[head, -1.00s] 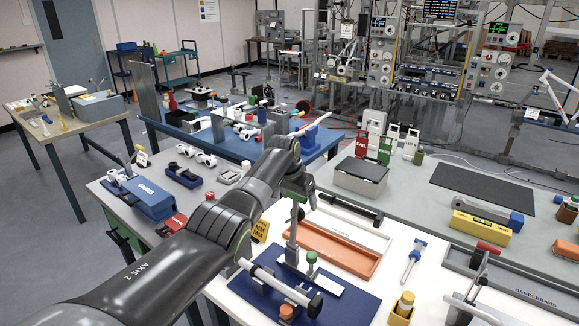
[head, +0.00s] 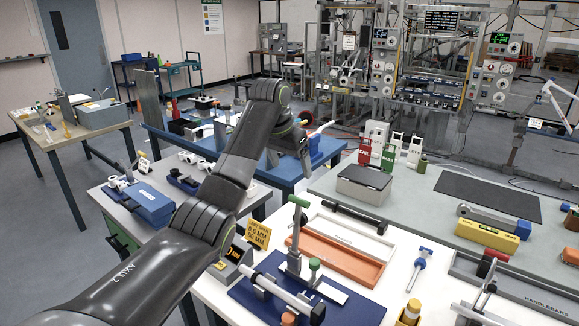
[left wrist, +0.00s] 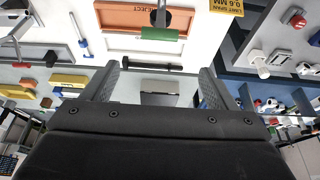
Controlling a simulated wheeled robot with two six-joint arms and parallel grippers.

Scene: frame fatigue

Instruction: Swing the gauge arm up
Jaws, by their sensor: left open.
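The gauge arm (head: 294,236) is a grey upright bar with a green grip (head: 299,201) at its top. It stands near vertical on the blue mat (head: 362,308), beside a white plate and a tube with a black end. The green grip also shows near the top of the left wrist view (left wrist: 157,34). My left gripper (left wrist: 160,82) is open, with nothing between its two fingers. In the head view my left gripper (head: 301,168) is above and beyond the grip, apart from it; its fingertips are hard to make out there. My right gripper is not in view.
An orange-rimmed tray (head: 338,261) lies just behind the mat. A grey box (head: 364,187) and red, white and green cards stand on the grey bench behind.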

